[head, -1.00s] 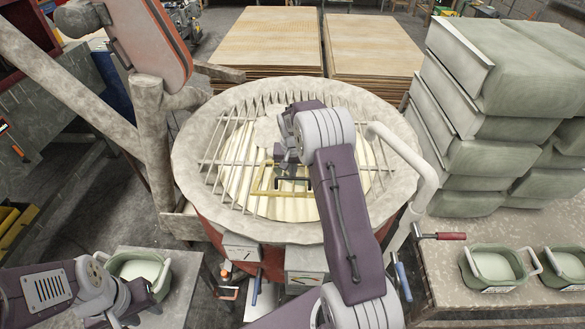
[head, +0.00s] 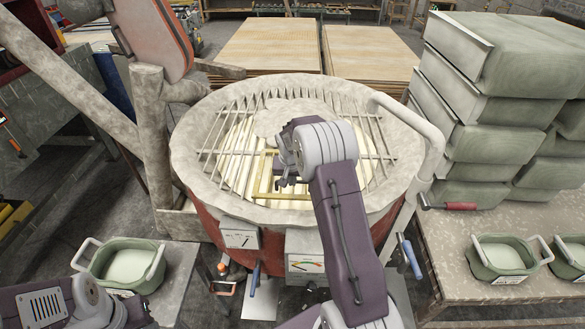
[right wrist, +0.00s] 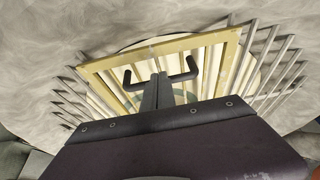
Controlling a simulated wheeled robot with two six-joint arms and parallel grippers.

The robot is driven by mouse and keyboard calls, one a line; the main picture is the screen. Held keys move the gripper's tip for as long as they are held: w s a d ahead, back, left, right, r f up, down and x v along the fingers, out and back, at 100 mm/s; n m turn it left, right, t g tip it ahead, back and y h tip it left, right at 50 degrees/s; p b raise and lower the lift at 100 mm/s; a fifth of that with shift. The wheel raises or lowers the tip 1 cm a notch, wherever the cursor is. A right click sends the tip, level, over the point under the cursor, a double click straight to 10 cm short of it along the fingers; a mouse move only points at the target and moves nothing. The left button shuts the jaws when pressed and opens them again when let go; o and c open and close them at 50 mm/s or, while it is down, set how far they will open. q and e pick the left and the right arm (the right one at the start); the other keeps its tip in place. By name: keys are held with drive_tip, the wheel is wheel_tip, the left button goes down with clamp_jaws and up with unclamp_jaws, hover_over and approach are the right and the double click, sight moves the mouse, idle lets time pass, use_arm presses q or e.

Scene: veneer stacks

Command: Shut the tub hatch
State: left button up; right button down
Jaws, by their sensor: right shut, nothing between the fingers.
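The round tub (head: 190,150) stands in the middle of the head view, with a wide grey rim, a red body and a bar grate over pale contents. A yellow frame, the hatch (head: 264,172), sits in the grate, partly hidden by my right arm. In the right wrist view the hatch frame (right wrist: 110,62) has bars across it; I cannot tell how far it is tilted. A dark handle with upturned ends (right wrist: 192,68) shows behind my right gripper's fingers (right wrist: 156,80). My right gripper (head: 284,181) is shut and empty over the hatch; contact is unclear. My left gripper is out of view.
A grey pipe (head: 432,150) curves over the tub's right rim. Gauge boxes (head: 305,262) hang on its front. A post (head: 150,150) stands left. Grey-green stacked blocks (head: 490,110) and small tubs (head: 497,262) are right. Another small tub (head: 125,266) is front left. Veneer stacks (head: 268,45) lie behind.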

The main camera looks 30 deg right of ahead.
drive_tip(key=shift+w, duration=0.1)
drive_tip(key=shift+w+d+p, duration=0.1)
drive_tip(key=shift+d+p, duration=0.05)
drive_tip(key=shift+p, duration=0.15)
drive_tip(key=shift+r, duration=0.25)
drive_tip(key=s+v, duration=0.1)
drive_tip(key=v, duration=1.2)
drive_tip(key=shift+s+a+f, duration=0.25)
drive_tip(key=shift+a+f, duration=0.05)
drive_tip(key=shift+a, duration=0.15)
